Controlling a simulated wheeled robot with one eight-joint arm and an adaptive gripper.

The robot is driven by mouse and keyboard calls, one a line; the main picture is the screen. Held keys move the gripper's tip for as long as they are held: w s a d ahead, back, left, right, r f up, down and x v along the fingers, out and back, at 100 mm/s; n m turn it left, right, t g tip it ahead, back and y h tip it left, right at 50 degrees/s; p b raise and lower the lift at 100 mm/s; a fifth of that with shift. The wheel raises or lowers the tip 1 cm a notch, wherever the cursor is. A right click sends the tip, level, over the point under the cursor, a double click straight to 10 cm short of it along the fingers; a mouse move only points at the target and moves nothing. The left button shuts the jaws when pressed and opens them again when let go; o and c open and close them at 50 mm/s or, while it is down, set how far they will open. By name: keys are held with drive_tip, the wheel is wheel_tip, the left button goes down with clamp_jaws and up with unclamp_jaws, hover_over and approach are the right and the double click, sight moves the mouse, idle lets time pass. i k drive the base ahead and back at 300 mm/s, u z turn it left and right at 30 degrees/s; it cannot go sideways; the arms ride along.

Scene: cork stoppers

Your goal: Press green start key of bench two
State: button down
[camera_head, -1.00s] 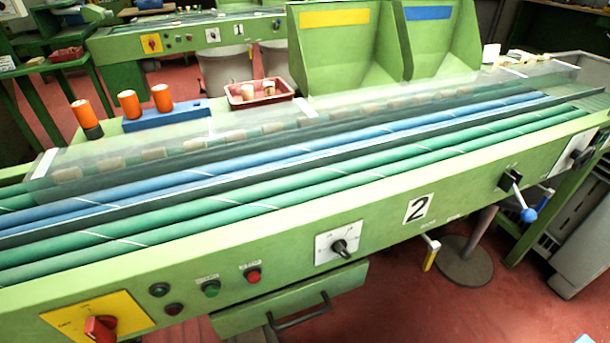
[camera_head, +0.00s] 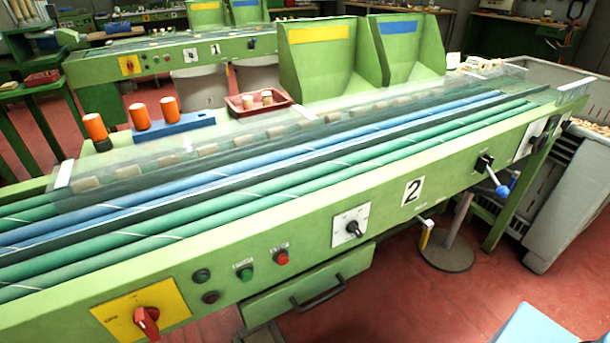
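Bench two is the near green bench (camera_head: 310,230), marked with a white plate with a black 2 (camera_head: 412,192). On its front panel a bright green key (camera_head: 246,273) sits under a small label, just left of a red key (camera_head: 281,257). To the left are a dark green button (camera_head: 202,276) and a dark red button (camera_head: 210,297). A red rotary switch on a yellow plate (camera_head: 146,318) is at lower left. My gripper is not in view.
A drawer with a dark handle (camera_head: 317,291) juts out below the keys. A blue-ended lever (camera_head: 502,190) and a yellow-ended lever (camera_head: 424,236) stick out at right. Red floor (camera_head: 400,300) lies open in front. A light blue object (camera_head: 530,328) shows at lower right.

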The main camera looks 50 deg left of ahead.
sight(246, 276)
drive_tip(key=k, duration=2.9)
drive_tip(key=u, duration=1.25)
drive_tip(key=i, duration=1)
drive_tip(key=z, duration=0.05)
